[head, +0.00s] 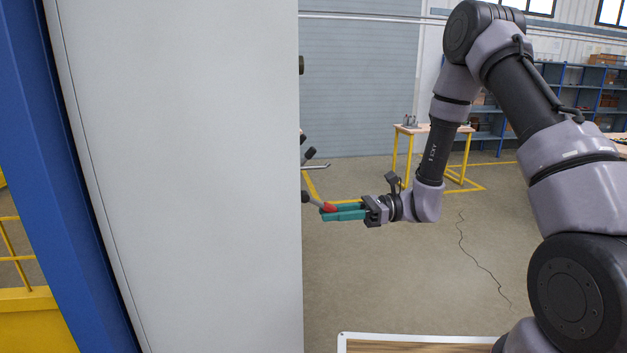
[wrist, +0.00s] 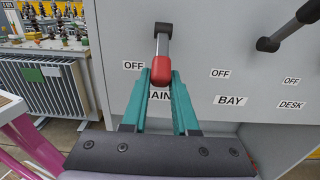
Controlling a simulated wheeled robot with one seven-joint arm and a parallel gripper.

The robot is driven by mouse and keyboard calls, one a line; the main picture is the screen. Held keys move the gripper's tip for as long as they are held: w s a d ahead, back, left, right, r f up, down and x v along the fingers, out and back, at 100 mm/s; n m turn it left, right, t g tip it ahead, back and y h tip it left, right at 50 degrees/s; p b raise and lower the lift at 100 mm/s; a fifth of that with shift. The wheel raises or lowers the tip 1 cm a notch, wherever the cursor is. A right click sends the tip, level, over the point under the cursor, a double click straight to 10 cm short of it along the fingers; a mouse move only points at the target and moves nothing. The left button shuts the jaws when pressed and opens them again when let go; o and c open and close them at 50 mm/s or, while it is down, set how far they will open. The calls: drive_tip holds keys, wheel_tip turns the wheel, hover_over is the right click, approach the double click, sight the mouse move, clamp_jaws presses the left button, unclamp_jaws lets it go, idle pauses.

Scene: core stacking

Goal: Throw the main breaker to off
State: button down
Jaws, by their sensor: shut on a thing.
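The main breaker lever (wrist: 161,70) has a grey shaft and a red grip, on a light grey cabinet front in the wrist view. A partly hidden "MAIN" label is below it and an "OFF" label is to its left. My gripper (wrist: 160,84) has its two teal fingers on either side of the red grip and is shut on it. In the head view the red grip (head: 329,208) sticks out from the cabinet edge and tilts slightly down, with my gripper (head: 327,213) around it. The cabinet's front face is hidden in the head view.
A black-tipped lever (wrist: 268,44) stands to the right, near the "BAY" (wrist: 231,100) and "DESK" (wrist: 292,105) labels. The cabinet side (head: 190,180) fills the head view's left. A yellow-legged table (head: 425,128) stands behind. Floor right of the cabinet is open.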

drive_tip(key=shift+s+a+f, duration=0.1)
drive_tip(key=shift+a+f, duration=0.35)
drive_tip(key=shift+f, duration=0.2)
drive_tip(key=shift+a, duration=0.1)
drive_tip(key=c, duration=0.6)
unclamp_jaws()
drive_tip(key=shift+a+f, duration=0.15)
drive_tip(key=v, duration=1)
drive_tip(key=shift+d, duration=0.4)
